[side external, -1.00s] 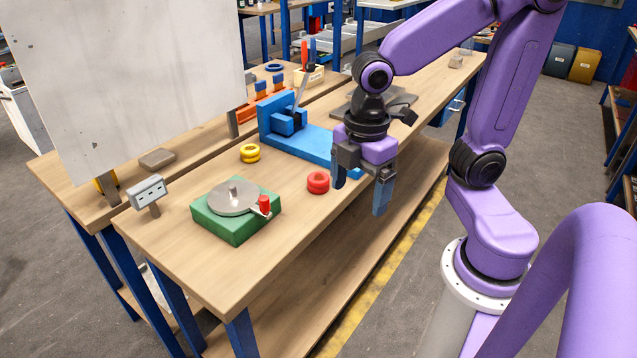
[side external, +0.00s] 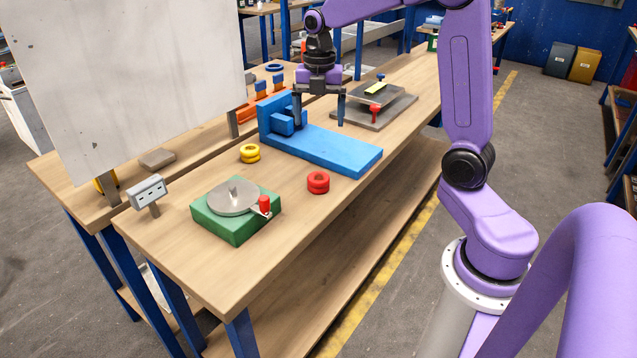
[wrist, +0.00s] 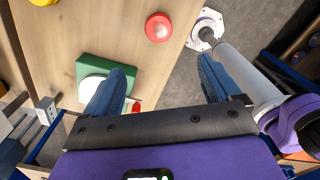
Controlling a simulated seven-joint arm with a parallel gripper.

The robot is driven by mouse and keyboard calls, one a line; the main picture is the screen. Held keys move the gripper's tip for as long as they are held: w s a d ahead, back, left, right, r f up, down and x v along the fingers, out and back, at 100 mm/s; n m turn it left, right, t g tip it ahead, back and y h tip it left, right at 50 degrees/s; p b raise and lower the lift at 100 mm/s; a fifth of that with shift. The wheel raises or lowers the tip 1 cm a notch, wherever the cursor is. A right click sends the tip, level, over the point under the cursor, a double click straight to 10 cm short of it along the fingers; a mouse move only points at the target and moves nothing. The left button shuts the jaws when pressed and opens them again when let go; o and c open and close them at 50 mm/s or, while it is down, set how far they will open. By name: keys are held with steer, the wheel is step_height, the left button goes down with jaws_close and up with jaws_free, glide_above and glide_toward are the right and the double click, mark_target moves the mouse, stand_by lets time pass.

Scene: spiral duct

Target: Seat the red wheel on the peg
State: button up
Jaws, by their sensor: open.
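The red wheel (side external: 318,183), ring-like with a grooved side, lies flat on the wooden bench in front of the blue fixture. It also shows near the top of the wrist view (wrist: 158,27). A short grey peg (side external: 233,188) stands upright at the middle of a round metal disc (side external: 222,204) on a green block (side external: 237,232). Nothing is on the peg. A small red knob (side external: 264,204) sits at the disc's edge. My gripper (side external: 319,117) is open and empty, fingers down, over the blue fixture's area and apart from the wheel. Its spread fingers show in the wrist view (wrist: 165,70).
The blue fixture (side external: 335,152) has a long base and raised upright end behind the red wheel. Stacked yellow rings (side external: 250,153) lie to its left. A grey plate with a red-handled clamp (side external: 374,112) stands behind. Bench between wheel and green block is clear.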

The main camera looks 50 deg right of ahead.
glide_above(318, 178)
steer(key=f, duration=1)
steer(key=shift+s+f, duration=0.2)
steer(key=shift+w+f, duration=0.2)
steer(key=shift+f, duration=3.1)
steer(key=c, duration=1.2)
